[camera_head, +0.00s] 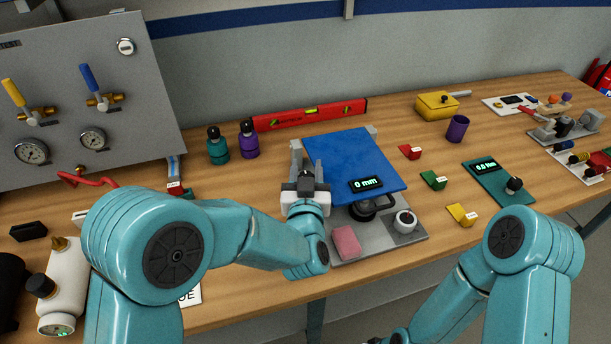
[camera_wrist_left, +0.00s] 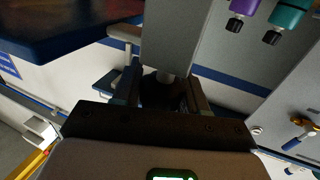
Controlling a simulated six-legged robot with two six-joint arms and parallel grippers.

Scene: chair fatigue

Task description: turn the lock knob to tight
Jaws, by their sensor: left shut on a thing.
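The test rig has a blue top plate (camera_head: 350,160) with a "0 mm" display (camera_head: 366,184) on a grey base (camera_head: 385,242). My left gripper (camera_head: 305,174) is at the rig's left side. In the left wrist view, its fingers (camera_wrist_left: 164,96) are shut on a dark part (camera_wrist_left: 160,84), apparently the lock knob, which sits on a short pale shaft by a grey upright (camera_wrist_left: 180,35). The fingers hide much of it, and I cannot read its setting. My right gripper is outside both views.
Teal (camera_head: 217,147) and purple (camera_head: 248,140) bottles and a red level (camera_head: 310,114) stand behind.

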